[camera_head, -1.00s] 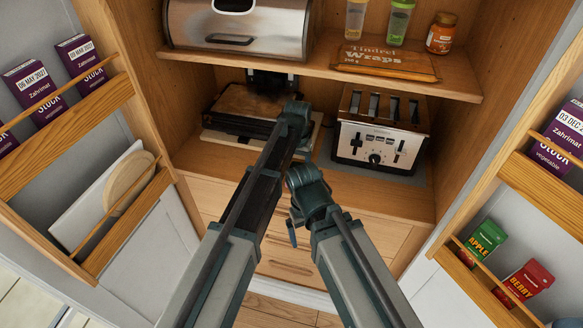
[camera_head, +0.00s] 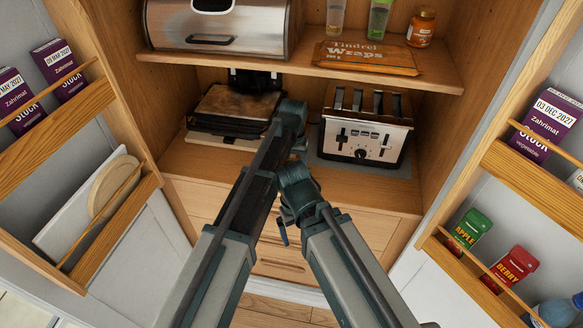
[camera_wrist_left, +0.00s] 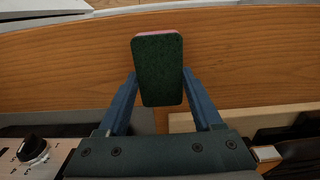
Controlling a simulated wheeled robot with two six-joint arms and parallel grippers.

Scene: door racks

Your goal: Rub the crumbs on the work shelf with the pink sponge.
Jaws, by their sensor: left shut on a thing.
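In the left wrist view my left gripper (camera_wrist_left: 158,95) is shut on the pink sponge (camera_wrist_left: 158,70). Its dark green face is towards the camera, and a thin pink edge shows at the top. The sponge is over the wooden work shelf (camera_wrist_left: 65,65); I cannot tell whether it touches the wood. In the head view the work shelf (camera_head: 225,158) runs below the toaster and grill, and my arms hide its middle. The left gripper and sponge are hidden there. No crumbs can be made out in either view.
A toaster (camera_head: 362,130) stands on the shelf at right and a contact grill (camera_head: 235,108) at left. An upper shelf (camera_head: 300,65) holds a bread bin (camera_head: 218,25), a wraps pack (camera_head: 365,57) and jars. Open door racks (camera_head: 60,105) (camera_head: 535,170) flank the cabinet.

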